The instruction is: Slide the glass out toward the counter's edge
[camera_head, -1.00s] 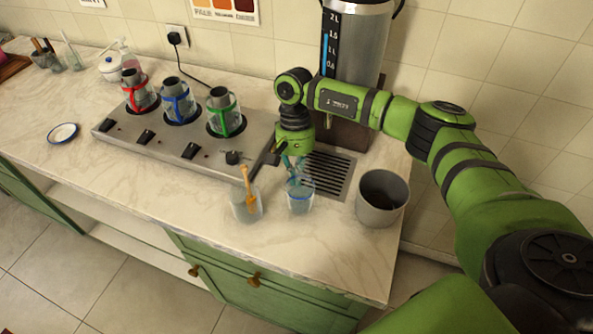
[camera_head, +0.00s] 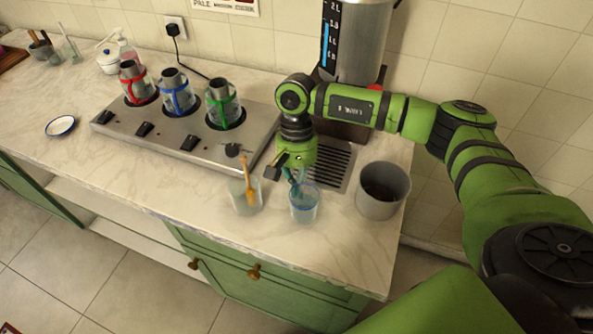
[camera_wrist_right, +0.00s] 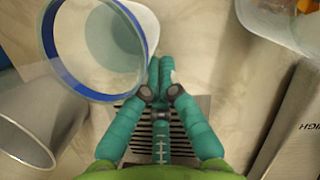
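The glass (camera_head: 304,205), clear with a blue rim, stands upright on the counter near its front edge. It fills the upper left of the right wrist view (camera_wrist_right: 105,45). My right gripper (camera_head: 295,177) is low, just behind the glass on its wall side. In the wrist view its teal fingers (camera_wrist_right: 160,75) are drawn together beside the glass, with nothing between them. They look very close to the glass, but I cannot tell if they touch it. My left gripper is not in view.
Another glass with an orange spatula (camera_head: 246,198) stands just left. A grey pot (camera_head: 382,190) stands right. The drip tray (camera_head: 338,165) and samovar (camera_head: 355,45) are behind my gripper. The steel burner unit (camera_head: 185,135) is left. Bare counter (camera_head: 300,255) lies in front.

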